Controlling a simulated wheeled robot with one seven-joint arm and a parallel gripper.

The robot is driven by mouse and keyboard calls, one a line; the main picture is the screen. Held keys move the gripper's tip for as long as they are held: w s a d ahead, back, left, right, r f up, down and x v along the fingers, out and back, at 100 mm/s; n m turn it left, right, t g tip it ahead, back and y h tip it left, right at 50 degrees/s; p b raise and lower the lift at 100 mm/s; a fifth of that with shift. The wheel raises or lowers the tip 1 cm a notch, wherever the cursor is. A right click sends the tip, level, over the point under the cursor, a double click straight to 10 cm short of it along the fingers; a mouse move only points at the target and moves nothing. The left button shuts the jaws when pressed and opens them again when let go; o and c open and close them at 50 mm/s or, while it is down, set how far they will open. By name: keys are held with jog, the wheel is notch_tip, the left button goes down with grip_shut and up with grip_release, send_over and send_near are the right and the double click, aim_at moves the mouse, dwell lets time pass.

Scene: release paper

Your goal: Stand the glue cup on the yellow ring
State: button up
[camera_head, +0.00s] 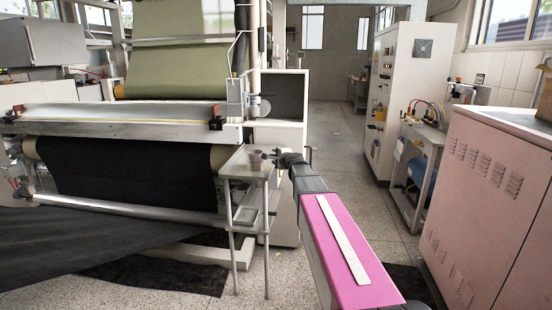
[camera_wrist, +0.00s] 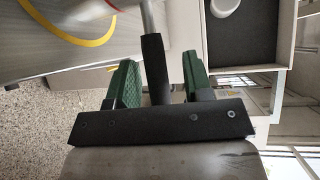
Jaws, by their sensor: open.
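The glue cup (camera_head: 256,159) is a small brownish-grey cup on the small grey side table (camera_head: 247,174) in the head view. In the wrist view, only part of a grey body shows at the top edge, with a grey rod (camera_wrist: 148,18) leading to a black handle (camera_wrist: 154,65). The yellow ring (camera_wrist: 98,40) lies flat on the light table top at upper left, apart from the handle and partly cut off by the frame. My gripper (camera_wrist: 158,75) is open, its green-padded fingers either side of the black handle with gaps visible. The ring cannot be made out in the head view.
A large machine with a black roll (camera_head: 120,180) and a green roll (camera_head: 180,60) stands left of and behind the side table. A pink-lit cabinet (camera_head: 490,210) is at the right. The aisle floor (camera_head: 340,150) behind is clear.

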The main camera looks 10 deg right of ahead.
jog(key=v, duration=1.1)
jog(key=s+a+f+n+g, duration=0.35)
jog(key=s+f+n, duration=0.2)
jog(key=f, duration=0.45)
jog(key=s+a+f+n+g, duration=0.35)
jog(key=s+f+g, duration=0.2)
jog(key=f, duration=0.35)
jog(key=s+d+f+n+g+h, duration=0.3)
jog(key=s+f+n+g+h, duration=0.2)
jog(key=s+f, duration=0.7)
jog(key=s+n+g, duration=0.1)
jog(key=s, duration=0.2)
jog(key=shift+s+d+f+n, duration=0.2)
jog(key=shift+s+n, duration=0.05)
jog(key=shift+n, duration=0.05)
